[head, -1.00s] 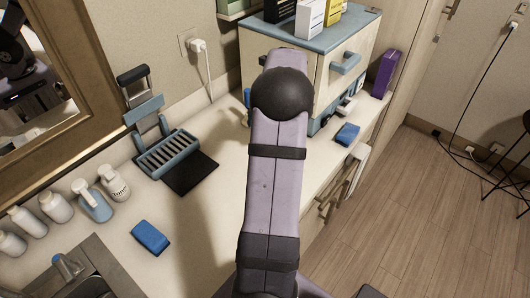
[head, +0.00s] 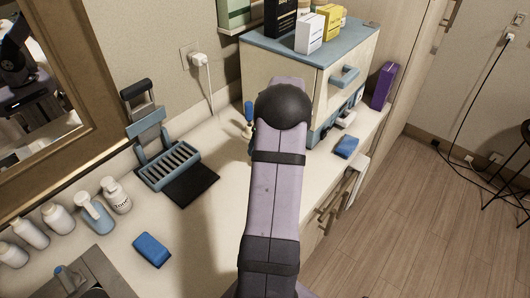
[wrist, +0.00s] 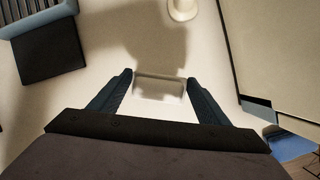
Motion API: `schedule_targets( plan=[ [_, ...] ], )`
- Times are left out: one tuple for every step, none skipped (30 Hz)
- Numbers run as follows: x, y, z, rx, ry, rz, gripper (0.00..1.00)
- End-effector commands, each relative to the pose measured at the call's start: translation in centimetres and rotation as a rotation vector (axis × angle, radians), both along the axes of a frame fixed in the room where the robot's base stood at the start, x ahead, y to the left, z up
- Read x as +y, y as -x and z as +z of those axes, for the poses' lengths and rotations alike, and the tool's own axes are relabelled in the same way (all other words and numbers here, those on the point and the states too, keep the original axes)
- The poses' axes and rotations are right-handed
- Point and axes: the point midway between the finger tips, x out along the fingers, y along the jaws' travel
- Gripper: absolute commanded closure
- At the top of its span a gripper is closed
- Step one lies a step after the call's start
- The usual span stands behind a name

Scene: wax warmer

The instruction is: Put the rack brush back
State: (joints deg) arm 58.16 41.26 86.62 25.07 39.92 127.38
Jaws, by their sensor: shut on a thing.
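My gripper (wrist: 159,79) shows in the wrist view, its two dark blue fingers on either side of a pale rectangular thing (wrist: 158,88), shut on it above the cream counter. Only a small part of this thing shows, and I cannot tell whether it is the rack brush. In the head view my own arm hides the gripper and what it holds. A blue-topped upright thing with a pale lower part (head: 249,112) shows just left of my arm. A white round base (wrist: 182,8) shows at the top of the wrist view.
A blue slatted rack (head: 170,165) and a black mat (head: 192,184) lie left of my arm. A cream cabinet with a blue top (head: 290,42) stands behind it. A blue block (head: 152,250) and several bottles (head: 93,210) are at the left. The counter between is clear.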

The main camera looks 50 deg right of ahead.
Motion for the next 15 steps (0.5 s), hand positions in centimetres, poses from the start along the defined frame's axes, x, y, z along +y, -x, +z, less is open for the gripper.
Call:
schedule_targets(
  plan=[
    [0.0,0.0,-0.2,0.000,-0.002,0.000,0.66],
    [0.0,0.0,-0.4,0.000,-0.002,0.000,0.66],
    [0.1,0.0,-0.8,0.001,-0.002,-0.001,0.66],
    [0.1,0.1,-1.1,0.002,-0.004,-0.002,0.66],
    [0.1,0.1,-1.4,0.002,-0.004,-0.003,0.66],
    [0.1,0.1,-1.9,0.002,-0.004,-0.001,0.66],
    [0.1,0.1,-2.3,0.002,-0.004,-0.001,0.66],
    [0.1,0.1,-2.7,0.002,-0.005,-0.001,0.66],
    [0.1,0.0,-3.1,0.002,-0.004,-0.002,0.66],
    [0.1,0.0,-3.3,0.001,-0.002,-0.001,0.66],
    [0.1,0.0,-3.5,0.001,-0.002,-0.001,0.66],
    [0.1,0.0,-3.6,0.000,-0.002,0.000,0.66],
    [0.0,0.0,-3.7,0.001,-0.001,-0.001,0.66],
    [0.0,0.0,-3.7,0.001,-0.001,-0.001,0.66],
    [0.0,0.0,-3.7,0.001,-0.001,-0.001,0.66]
  ],
)
